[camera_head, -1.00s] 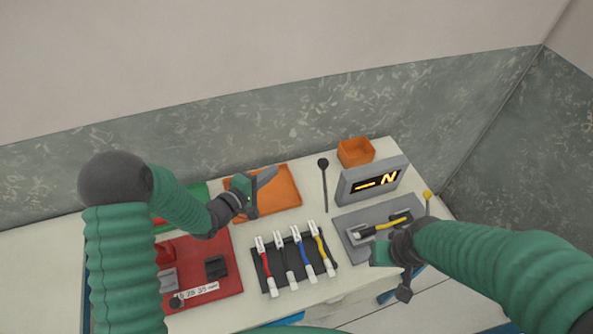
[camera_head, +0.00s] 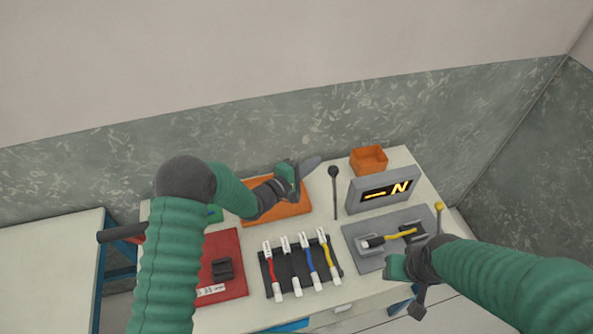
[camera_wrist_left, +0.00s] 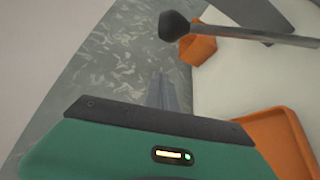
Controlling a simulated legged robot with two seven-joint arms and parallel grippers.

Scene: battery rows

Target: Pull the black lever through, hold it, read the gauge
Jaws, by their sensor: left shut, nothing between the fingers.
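The black lever (camera_head: 334,172), a thin dark rod with a round black knob, stands at the back of the table, left of the gauge (camera_head: 385,190). The gauge is a grey box with a dark display showing a yellow dash and "N". My left gripper (camera_head: 312,163) is shut and empty, just left of the knob and apart from it. In the left wrist view its fingers (camera_wrist_left: 165,92) point ahead, with the lever's knob (camera_wrist_left: 175,24) beyond them. My right gripper (camera_head: 415,300) is low at the table's front right; its fingers are unclear.
An orange tray (camera_head: 290,210) lies below my left gripper. An orange box (camera_head: 369,159) stands behind the gauge. A black rack (camera_head: 284,268) with coloured cables is in front. A grey plate (camera_head: 365,235) with a yellow cable lies near my right gripper. A red panel (camera_head: 233,270) is at left.

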